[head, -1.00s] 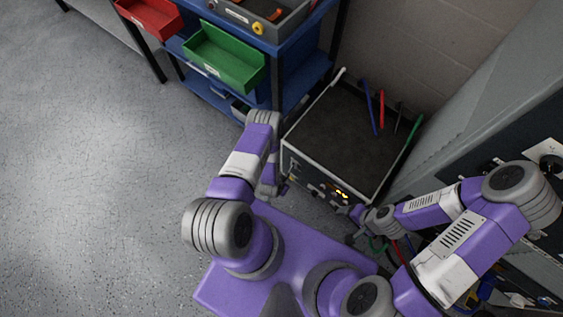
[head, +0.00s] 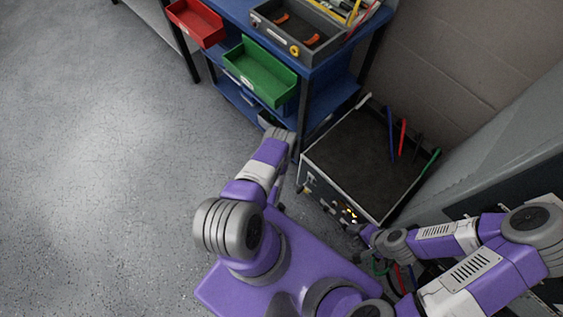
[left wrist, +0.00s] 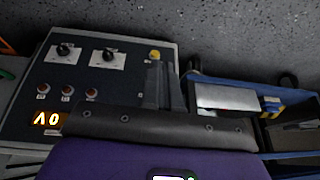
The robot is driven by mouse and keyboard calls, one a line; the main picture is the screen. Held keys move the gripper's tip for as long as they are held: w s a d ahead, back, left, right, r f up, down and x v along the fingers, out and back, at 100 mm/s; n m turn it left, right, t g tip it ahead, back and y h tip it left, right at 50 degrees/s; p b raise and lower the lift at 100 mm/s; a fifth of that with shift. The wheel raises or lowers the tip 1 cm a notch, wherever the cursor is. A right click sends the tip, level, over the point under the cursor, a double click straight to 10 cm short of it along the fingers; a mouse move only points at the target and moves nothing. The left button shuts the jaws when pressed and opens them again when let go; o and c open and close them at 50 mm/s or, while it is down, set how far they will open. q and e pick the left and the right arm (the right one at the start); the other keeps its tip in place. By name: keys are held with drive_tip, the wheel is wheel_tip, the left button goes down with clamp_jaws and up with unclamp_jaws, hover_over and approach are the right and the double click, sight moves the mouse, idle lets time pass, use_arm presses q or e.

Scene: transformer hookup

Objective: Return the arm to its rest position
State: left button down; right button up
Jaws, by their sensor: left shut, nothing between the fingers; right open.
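My left arm (head: 265,165) is bent, with its forearm pointing up the picture in the head view. Its gripper is mostly hidden there behind the forearm. In the left wrist view my left gripper (left wrist: 160,68) shows as dark fingers, shut and empty, in front of a control panel (left wrist: 125,75) with knobs and lit digits. My right arm (head: 465,235) comes in from the right. My right gripper (head: 364,233) is open, small and dark, near the lower front corner of a grey box (head: 365,150) with a lit front panel. I cannot tell whether it touches anything.
A blue bench (head: 325,70) with a red bin (head: 195,22), a green bin (head: 260,72) and a grey tray (head: 293,42) stands beyond my left arm. Blue, red and green rods rise at the box's back. A grey cabinet (head: 480,150) closes the right. Floor at left is clear.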

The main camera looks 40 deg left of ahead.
idle(0.4)
use_arm(q)
drive_tip(key=w+d+r+n+g+h+p, duration=0.1)
drive_tip(key=d+r, duration=0.2)
drive_tip(key=r, duration=0.6)
drive_tip(key=w+d+r+n+g+h+p, duration=0.1)
drive_tip(key=d+r, duration=0.3)
drive_tip(key=r, duration=0.6)
drive_tip(key=w+d+r+n+g+h+p, duration=0.1)
drive_tip(key=d+r+n+g+h, duration=0.1)
drive_tip(key=r, duration=0.7)
drive_tip(key=shift+w+d+r, duration=0.15)
drive_tip(key=shift+w+d, duration=0.1)
drive_tip(key=shift+d, duration=0.4)
